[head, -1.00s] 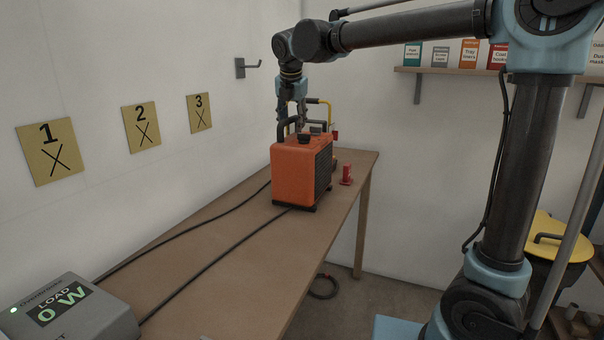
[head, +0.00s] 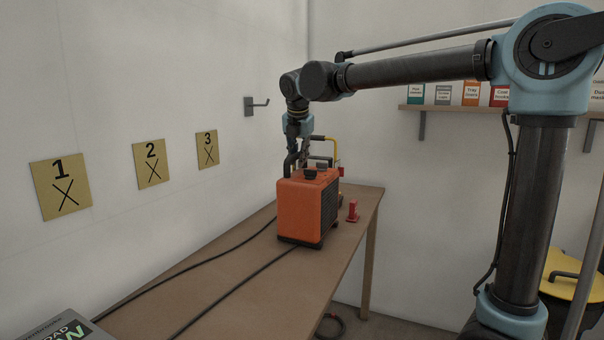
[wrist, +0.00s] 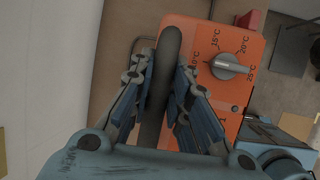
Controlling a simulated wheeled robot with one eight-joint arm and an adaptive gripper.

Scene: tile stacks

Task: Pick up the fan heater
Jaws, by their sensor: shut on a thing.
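The fan heater (head: 298,212) is an orange box with a dark grille side and black feet. It stands upright on the wooden table (head: 225,270) beside the wall. My gripper (head: 302,158) is directly above it, pointing down at its dark top handle. In the wrist view, my gripper (wrist: 163,66) has one finger on each side of the dark handle and is shut on it. The orange top of the heater (wrist: 193,38) also shows there, with a grey dial and temperature marks. The fingers hide part of the handle. No gap under the heater is visible.
A small red object (head: 352,212) stands right of the heater. A yellow-handled object (head: 333,150) is partly hidden behind it. Dark cables (head: 215,258) run along the table. A grey display box (head: 62,330) is at the near left. A wall hook (head: 258,104) is behind.

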